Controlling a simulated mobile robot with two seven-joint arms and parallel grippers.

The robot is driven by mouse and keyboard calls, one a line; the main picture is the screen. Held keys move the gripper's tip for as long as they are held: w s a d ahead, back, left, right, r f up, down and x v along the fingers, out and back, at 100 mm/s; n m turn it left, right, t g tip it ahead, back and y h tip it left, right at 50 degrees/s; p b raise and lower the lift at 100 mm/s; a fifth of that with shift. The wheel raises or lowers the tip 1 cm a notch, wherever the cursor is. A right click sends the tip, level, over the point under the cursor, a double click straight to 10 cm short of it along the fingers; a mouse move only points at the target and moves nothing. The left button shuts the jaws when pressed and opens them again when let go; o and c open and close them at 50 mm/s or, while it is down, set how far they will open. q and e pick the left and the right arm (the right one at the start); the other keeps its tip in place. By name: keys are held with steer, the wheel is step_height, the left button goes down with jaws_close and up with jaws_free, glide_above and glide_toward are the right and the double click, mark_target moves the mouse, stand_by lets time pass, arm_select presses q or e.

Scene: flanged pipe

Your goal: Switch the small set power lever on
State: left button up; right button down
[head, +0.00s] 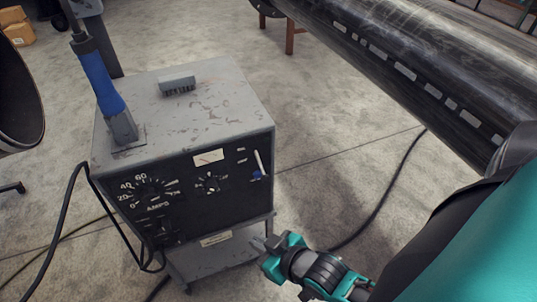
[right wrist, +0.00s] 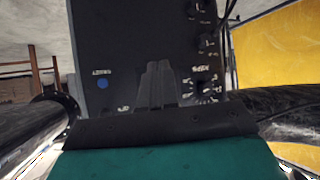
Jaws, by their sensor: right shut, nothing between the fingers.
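The small grey set (head: 200,125) stands on the floor with a black front panel. Its power lever (head: 258,163) is at the panel's upper right, a slim pale stick pointing up, with blue near its lower end. In the right wrist view the panel (right wrist: 130,35) appears upside down, with a round blue spot (right wrist: 103,84) to the left; I cannot tell which part of the lever that is. My right gripper (head: 262,243) is shut and empty, below the lever and near the set's lower right corner. Its closed fingers (right wrist: 158,72) point toward the panel, apart from the lever. My left gripper is out of view.
A dial (head: 152,192) and a smaller knob (head: 209,183) are on the panel. A blue-handled tool (head: 100,82) stands on the set's top. A large dark pipe (head: 410,65) crosses the upper right. Cables (head: 385,195) lie on the floor.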

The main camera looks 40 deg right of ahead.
steer(key=w+d+f+m+t+y+b, duration=0.4)
steer(key=w+d+f+m+t+b, duration=0.15)
steer(key=f+m+b, duration=0.35)
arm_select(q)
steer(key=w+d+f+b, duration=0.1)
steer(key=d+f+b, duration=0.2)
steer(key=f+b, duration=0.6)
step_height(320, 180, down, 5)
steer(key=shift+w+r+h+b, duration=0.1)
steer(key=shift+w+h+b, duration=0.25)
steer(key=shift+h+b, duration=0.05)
arm_select(e)
steer(key=s+d+r+m+t+y, duration=0.1)
steer(key=d+m+t+y, duration=0.1)
steer(key=d+m+y, duration=0.2)
steer(key=s+d+r+m+t+y, duration=0.1)
steer(key=d+m+t+y, duration=0.2)
steer(key=d, duration=0.8)
steer(key=shift+s+r+m+y, duration=0.4)
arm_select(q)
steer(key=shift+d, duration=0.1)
